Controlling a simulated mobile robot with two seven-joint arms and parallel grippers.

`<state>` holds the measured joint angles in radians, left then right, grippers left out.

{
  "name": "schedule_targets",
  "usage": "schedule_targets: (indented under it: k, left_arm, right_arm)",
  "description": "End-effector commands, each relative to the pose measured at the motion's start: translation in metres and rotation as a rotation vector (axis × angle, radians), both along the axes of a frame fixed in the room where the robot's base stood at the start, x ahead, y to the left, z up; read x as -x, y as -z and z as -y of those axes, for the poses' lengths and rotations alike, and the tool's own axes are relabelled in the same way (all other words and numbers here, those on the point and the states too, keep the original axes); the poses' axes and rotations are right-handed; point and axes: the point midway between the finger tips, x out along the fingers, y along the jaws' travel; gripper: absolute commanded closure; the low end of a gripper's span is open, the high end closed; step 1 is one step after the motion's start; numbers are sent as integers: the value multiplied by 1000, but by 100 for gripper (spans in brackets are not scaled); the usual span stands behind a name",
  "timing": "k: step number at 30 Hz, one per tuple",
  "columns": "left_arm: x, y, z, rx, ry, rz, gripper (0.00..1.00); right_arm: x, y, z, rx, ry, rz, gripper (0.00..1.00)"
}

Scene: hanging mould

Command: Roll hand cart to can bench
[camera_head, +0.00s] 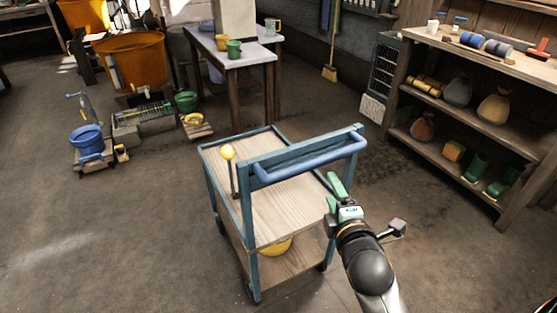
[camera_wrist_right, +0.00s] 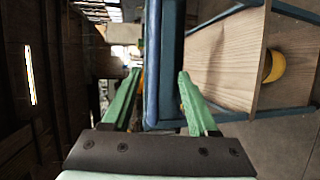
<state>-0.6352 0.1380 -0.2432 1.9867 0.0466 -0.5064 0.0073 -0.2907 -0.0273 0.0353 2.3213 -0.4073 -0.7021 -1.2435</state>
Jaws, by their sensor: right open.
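The hand cart (camera_head: 285,205) stands on the floor in the middle of the head view, with a teal frame, two wooden decks and a blue handle bar (camera_head: 310,160) on its right side. A yellow ball-topped lever (camera_head: 228,153) rises at its left. My right gripper (camera_head: 334,190) is open just below the handle's right end. In the right wrist view, a blue bar of the cart (camera_wrist_right: 153,60) runs between the two green fingers, with gaps visible. A light-topped bench (camera_head: 250,55) with yellow and green cans (camera_head: 234,49) stands at the back. My left gripper is not in view.
A broom (camera_head: 331,60) leans on the back wall. The floor at front left is clear.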

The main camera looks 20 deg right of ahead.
Motion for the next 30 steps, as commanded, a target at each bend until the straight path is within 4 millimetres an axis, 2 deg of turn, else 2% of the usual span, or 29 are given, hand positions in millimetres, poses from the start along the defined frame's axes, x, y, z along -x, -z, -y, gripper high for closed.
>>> schedule_targets:
  k: [5,8,21,25,30]
  left_arm:
    - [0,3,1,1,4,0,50]
    - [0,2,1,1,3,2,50]
    - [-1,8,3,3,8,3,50]
    - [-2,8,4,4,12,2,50]
    - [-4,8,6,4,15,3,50]
  right_arm:
    - [-4,-6,7,56,11,3,40]
    - [-13,-5,10,56,11,3,40]
    - [-89,11,35,53,11,4,40]
    - [-104,14,40,51,9,3,40]
    - [-115,16,44,52,10,2,40]
